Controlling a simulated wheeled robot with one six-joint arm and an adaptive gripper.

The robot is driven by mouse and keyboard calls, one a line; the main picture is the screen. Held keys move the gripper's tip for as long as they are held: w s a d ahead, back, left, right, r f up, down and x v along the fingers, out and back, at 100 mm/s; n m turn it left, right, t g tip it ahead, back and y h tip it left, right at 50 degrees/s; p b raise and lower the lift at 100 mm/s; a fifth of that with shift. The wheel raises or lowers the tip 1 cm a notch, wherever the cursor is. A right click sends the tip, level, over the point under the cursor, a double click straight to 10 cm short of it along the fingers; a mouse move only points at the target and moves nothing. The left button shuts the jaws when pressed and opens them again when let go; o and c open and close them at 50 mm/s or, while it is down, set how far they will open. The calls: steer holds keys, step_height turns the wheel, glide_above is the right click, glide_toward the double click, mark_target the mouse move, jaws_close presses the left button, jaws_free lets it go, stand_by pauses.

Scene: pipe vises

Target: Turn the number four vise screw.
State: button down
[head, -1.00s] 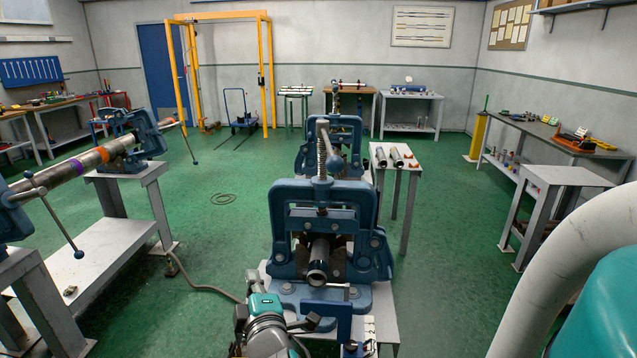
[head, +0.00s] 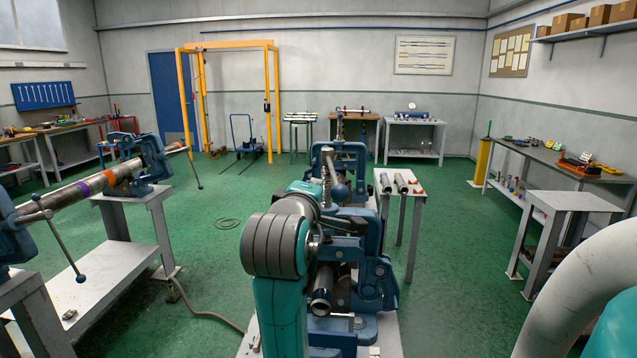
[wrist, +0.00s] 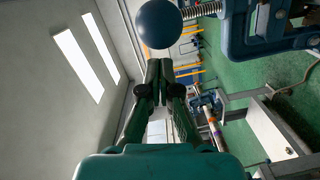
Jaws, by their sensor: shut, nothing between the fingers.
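The nearest blue vise (head: 372,268) stands on a light stand, with a short dark pipe (head: 322,296) in it. Its upright screw (head: 326,180) has a crossbar ending in a dark blue ball (head: 340,193). My arm covers the vise's left side. In the wrist view, turned on its side, a ball (wrist: 160,22) sits just past the fingertips of my gripper (wrist: 158,68), with a threaded screw (wrist: 203,9) and blue vise frame (wrist: 285,30) to its right. My gripper is shut and empty; contact with the ball cannot be told. No number is readable on any vise.
A second blue vise (head: 345,155) stands right behind the near one. At left, two vises (head: 150,165) hold a long banded pipe (head: 88,188). A small table (head: 408,193) with pipes stands right of the second vise. Green floor (head: 460,260) is open at right.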

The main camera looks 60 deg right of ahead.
steer(key=x, duration=0.9)
steer(key=shift+s+d, duration=0.1)
steer(key=shift+d, duration=0.15)
